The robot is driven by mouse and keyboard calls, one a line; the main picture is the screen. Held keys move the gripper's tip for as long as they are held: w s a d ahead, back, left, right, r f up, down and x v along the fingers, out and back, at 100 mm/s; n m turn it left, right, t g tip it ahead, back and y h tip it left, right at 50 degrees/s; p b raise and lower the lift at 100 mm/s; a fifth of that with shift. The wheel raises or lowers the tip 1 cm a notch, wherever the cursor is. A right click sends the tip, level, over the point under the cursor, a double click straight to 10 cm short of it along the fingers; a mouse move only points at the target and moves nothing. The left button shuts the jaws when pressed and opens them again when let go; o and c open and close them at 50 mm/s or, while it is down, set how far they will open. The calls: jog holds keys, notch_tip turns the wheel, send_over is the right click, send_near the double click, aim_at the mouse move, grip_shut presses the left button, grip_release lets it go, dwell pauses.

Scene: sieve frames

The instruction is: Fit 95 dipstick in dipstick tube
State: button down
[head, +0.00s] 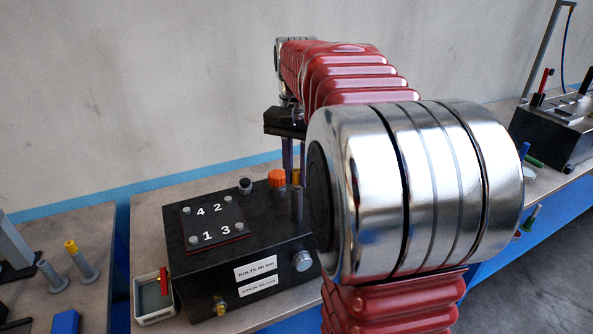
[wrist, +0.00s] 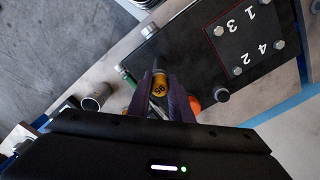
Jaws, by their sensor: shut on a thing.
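My gripper (head: 293,164) points down over the right rear part of a black box in the head view. It is shut on the yellow handle of the 95 dipstick (wrist: 159,84), whose "95" shows between the fingers in the wrist view. In the head view the yellow handle (head: 296,177) shows just under my fingertips, beside an orange cap. A thin grey upright shaft shows below it; I cannot tell whether this is the rod or the dipstick tube. The tube's mouth cannot be made out, so I cannot tell whether the rod is in it.
The black box (head: 235,264) carries a numbered bolted plate (head: 212,220), an orange cap (head: 277,178) and a black knob (head: 245,186). A small tray (head: 154,309) stands at its left. Other pegs (head: 83,260) stand on the left bench. My arm hides the box's right end.

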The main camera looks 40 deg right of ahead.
jog(key=shift+f, duration=0.35)
jog(key=c, duration=1.5)
grip_release()
jog(key=shift+r, duration=0.1)
notch_tip(320, 180, up, 13)
jog(key=shift+r, duration=0.2)
